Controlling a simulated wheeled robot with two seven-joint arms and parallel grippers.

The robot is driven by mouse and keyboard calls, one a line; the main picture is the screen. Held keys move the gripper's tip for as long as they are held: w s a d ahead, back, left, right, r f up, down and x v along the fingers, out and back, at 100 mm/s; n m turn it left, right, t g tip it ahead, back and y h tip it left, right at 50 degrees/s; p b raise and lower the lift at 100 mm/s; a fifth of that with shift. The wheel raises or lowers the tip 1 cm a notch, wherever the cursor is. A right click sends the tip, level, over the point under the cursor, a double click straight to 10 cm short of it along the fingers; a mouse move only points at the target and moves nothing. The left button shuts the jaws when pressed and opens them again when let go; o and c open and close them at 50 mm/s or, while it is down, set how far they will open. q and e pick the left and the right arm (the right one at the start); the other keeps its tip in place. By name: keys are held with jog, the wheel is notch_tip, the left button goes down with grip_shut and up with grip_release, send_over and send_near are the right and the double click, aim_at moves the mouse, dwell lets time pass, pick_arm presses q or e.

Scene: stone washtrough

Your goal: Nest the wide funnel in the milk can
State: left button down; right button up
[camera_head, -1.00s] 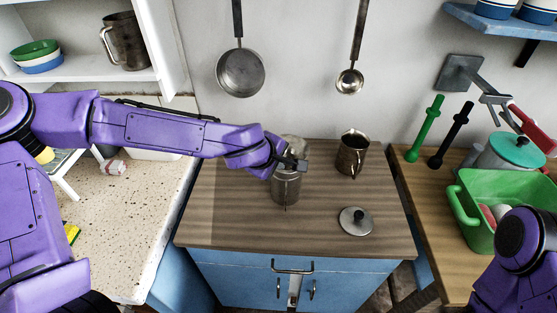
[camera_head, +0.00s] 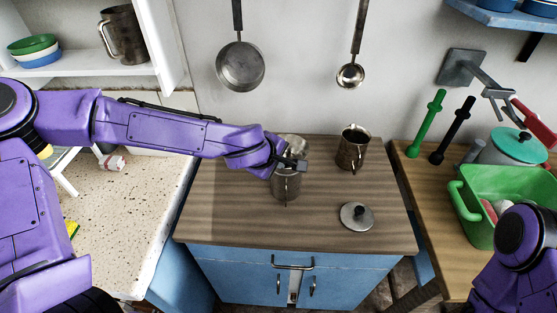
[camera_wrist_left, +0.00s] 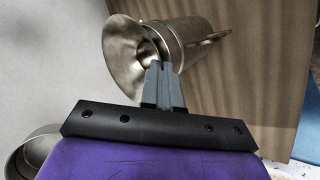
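The milk can (camera_head: 286,186) is a grey metal cylinder on the wooden top of the blue cabinet, partly hidden by my left gripper (camera_head: 293,166). The wide funnel (camera_head: 294,144) shows as a pale metal flare just behind the gripper. In the left wrist view the funnel (camera_wrist_left: 122,55) has its broad mouth towards the left, in line with the can body (camera_wrist_left: 192,38). My left gripper's fingers (camera_wrist_left: 159,72) are close together at the funnel's rim and appear shut on it. How deep the funnel's stem sits is hidden. My right gripper is out of view.
A metal jug (camera_head: 352,148) stands right of the can, and a round metal lid (camera_head: 356,215) lies in front of it. A pan (camera_head: 240,66) and a ladle (camera_head: 350,75) hang behind. A green tub (camera_head: 490,205) is on the right table. The cabinet's front left is clear.

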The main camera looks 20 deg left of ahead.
pick_arm(q)
jog(key=shift+f, duration=0.15)
dwell(0.4)
jog(key=c, duration=0.8)
grip_release()
notch_tip(320, 180, up, 7)
jog(key=p, duration=0.8)
